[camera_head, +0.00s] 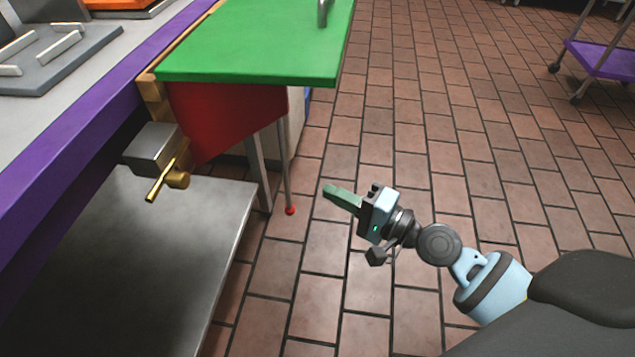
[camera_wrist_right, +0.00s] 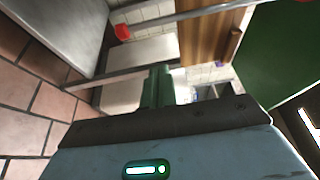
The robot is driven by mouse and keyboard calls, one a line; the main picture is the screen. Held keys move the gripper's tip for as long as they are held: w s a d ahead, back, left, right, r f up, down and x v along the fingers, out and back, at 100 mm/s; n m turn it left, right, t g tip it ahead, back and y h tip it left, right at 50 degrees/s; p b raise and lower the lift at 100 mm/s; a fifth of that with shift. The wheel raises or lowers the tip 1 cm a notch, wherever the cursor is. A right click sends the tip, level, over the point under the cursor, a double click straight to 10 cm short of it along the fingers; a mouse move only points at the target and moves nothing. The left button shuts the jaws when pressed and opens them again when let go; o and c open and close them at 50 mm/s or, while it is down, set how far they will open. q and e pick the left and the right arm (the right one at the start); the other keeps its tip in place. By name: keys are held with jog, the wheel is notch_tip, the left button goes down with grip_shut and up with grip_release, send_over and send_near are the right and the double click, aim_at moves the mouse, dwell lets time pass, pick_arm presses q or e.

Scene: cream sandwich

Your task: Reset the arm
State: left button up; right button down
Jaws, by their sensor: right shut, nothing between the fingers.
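My right gripper (camera_head: 341,197) is in the middle of the head view, held over the tiled floor and pointing left. Its green fingers are together with nothing between them. In the right wrist view the shut fingers (camera_wrist_right: 156,88) show at the middle, above the blue-grey gripper body. The gripper is apart from the counter and touches nothing. My left gripper is in neither view.
A green-topped counter (camera_head: 260,45) with a red side stands at the upper left. Below it is a metal shelf (camera_head: 150,250) and a brass valve (camera_head: 168,180). A purple cart (camera_head: 600,58) is at the far right. The tiled floor (camera_head: 440,130) between is clear.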

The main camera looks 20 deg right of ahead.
jog(key=shift+b+v, duration=0.4)
jog(key=shift+v, duration=1.45)
jog(key=shift+a, duration=0.1)
